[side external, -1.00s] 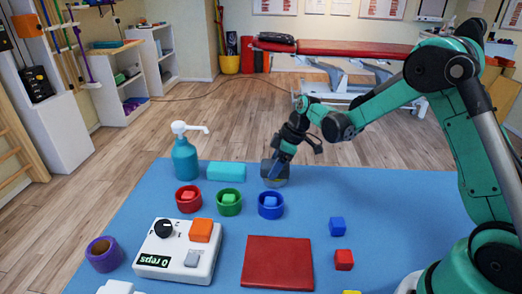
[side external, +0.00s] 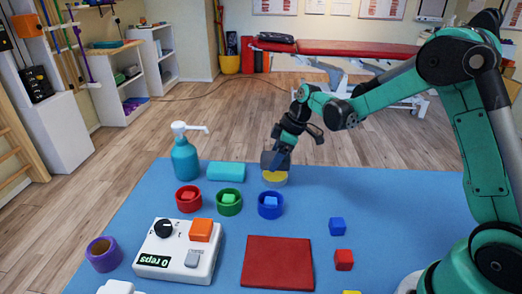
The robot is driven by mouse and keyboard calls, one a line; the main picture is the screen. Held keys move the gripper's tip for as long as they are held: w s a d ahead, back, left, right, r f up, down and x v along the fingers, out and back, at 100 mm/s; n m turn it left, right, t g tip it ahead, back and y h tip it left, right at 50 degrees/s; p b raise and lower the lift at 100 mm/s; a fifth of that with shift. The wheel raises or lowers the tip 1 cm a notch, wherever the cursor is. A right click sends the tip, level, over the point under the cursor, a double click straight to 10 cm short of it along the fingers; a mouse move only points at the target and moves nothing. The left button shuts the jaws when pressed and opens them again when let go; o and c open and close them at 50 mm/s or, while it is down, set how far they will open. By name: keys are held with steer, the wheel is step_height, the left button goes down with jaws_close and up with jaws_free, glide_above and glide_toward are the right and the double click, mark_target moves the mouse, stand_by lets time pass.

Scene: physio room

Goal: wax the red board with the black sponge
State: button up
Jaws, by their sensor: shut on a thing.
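The red board (side external: 278,264) lies flat on the blue table mat near the front middle. A round tin with a yellow top (side external: 274,178) stands near the mat's far edge. My gripper (side external: 280,151) is above the tin, pointing down, shut on the black sponge (side external: 273,161). The sponge is just above the tin's yellow top. The gap between them is too small to judge exactly. The gripper's fingers partly hide the sponge.
Red, green and blue rings (side external: 270,208) with small cubes stand in front. A white device (side external: 178,250) is left of the board; blue and red cubes (side external: 344,260) are right.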

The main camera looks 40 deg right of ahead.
mark_target(268, 155)
steer(key=shift+r, duration=2.25)
